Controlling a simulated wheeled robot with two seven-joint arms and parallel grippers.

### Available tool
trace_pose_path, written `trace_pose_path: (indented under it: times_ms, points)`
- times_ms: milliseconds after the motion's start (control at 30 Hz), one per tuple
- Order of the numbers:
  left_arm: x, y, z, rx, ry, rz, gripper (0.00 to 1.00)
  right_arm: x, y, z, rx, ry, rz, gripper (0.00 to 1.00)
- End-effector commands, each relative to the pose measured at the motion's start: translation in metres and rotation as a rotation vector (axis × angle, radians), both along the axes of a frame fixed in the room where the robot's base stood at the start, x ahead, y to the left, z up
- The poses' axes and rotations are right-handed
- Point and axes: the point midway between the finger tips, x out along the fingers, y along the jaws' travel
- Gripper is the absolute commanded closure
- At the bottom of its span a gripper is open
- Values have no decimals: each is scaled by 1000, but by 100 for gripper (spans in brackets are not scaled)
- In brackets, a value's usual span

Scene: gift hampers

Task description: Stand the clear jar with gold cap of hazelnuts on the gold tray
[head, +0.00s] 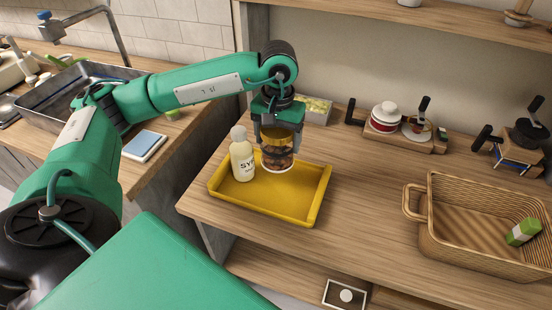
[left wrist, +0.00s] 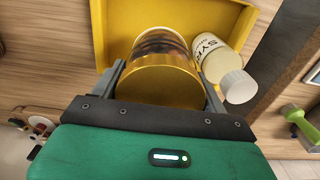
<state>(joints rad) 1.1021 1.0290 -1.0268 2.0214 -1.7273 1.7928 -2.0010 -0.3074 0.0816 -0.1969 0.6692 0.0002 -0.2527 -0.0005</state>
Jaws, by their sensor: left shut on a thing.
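The clear jar with a gold cap and dark brown contents (head: 277,160) is between the fingers of my left gripper (head: 278,137), which is shut on it. The jar is upright over the back part of the gold tray (head: 290,209); I cannot tell whether its base touches the tray. In the left wrist view the jar's gold cap (left wrist: 158,82) fills the space between the fingers, with the tray (left wrist: 112,35) beyond. A white-capped syrup bottle (head: 242,160) stands on the tray just left of the jar. It also shows in the left wrist view (left wrist: 209,48). My right gripper is not in view.
A wicker basket (head: 425,237) holding a green and white carton (head: 523,232) stands at the right. Behind are a small box (head: 315,109) and a wooden rack (head: 408,142) with jars. The front right of the tray and the wood between tray and basket are clear.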

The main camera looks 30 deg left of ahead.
Motion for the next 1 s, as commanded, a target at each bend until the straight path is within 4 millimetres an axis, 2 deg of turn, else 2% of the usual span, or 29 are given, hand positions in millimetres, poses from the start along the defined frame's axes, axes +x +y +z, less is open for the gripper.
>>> trace_pose_path:
  times_ms: [133,433,633,1000]
  points:
    - [-1,0,-29,-1,3,0,56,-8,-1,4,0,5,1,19]
    - [0,0,-55,0,1,0,56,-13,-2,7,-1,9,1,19]
    - [0,0,-84,0,1,1,56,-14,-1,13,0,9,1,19]
    - [0,0,-91,-1,-2,0,56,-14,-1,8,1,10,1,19]
